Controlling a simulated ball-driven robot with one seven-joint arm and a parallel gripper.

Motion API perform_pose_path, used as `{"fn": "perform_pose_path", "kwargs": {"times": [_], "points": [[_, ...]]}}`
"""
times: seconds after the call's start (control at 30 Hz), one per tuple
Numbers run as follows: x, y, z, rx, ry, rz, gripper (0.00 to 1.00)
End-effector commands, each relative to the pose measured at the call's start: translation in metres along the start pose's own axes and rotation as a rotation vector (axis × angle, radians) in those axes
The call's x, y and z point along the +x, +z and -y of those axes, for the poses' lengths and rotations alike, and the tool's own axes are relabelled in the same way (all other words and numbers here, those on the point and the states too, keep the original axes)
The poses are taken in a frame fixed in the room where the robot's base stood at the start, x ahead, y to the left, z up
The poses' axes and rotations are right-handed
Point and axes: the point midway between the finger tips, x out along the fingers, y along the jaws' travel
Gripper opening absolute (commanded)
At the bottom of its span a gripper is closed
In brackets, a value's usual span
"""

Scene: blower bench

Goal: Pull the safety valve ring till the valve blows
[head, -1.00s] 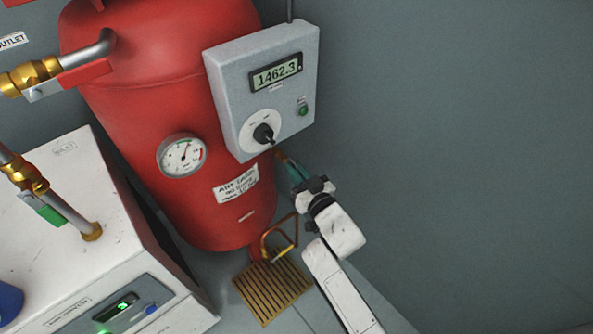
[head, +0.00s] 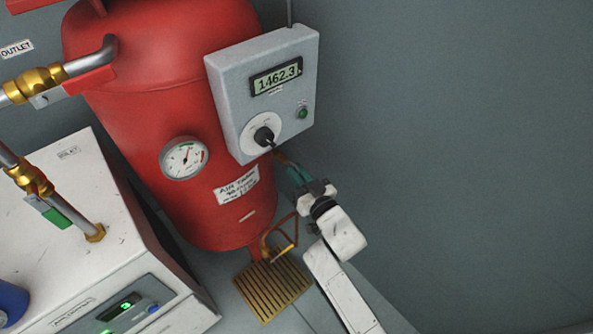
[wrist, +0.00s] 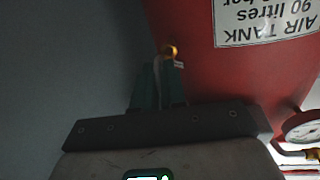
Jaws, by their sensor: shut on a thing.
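The safety valve shows as a small brass fitting (wrist: 170,51) at the fingertips in the wrist view, against the red air tank (head: 165,100). In the head view a small brass-brown piece (head: 279,155) sits at the tips, just below the grey control box. My gripper (head: 290,169) has teal fingers and is at the tank's right side. The fingers also show in the wrist view (wrist: 158,80), closed on the ring. The ring itself is mostly hidden between them, and its shape cannot be made out.
The grey control box (head: 235,85) with a 1462.3 display and black knob hangs close above my fingers. A round gauge (head: 185,158) is on the tank. The wall at right is clear.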

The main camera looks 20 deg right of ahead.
Motion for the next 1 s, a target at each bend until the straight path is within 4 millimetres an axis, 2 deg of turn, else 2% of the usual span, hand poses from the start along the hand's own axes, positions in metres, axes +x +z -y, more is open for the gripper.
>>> {"fn": "perform_pose_path", "kwargs": {"times": [0.03, 0.13, 0.17, 0.37, 0.67, 0.77, 1.0], "points": [[0.0, -0.002, -0.005, -0.003, 0.009, -0.004, 0.0], [0.0, -0.002, -0.006, -0.003, 0.01, -0.004, 0.0], [0.0, -0.002, -0.006, -0.003, 0.01, -0.005, 0.14], [0.0, -0.001, -0.004, -0.001, 0.007, -0.004, 0.32], [-0.003, -0.001, -0.002, -0.001, 0.004, -0.002, 0.32], [-0.014, -0.002, -0.002, 0.0, 0.004, -0.001, 0.32], [-0.059, -0.003, -0.002, 0.0, 0.005, 0.001, 0.32]]}}
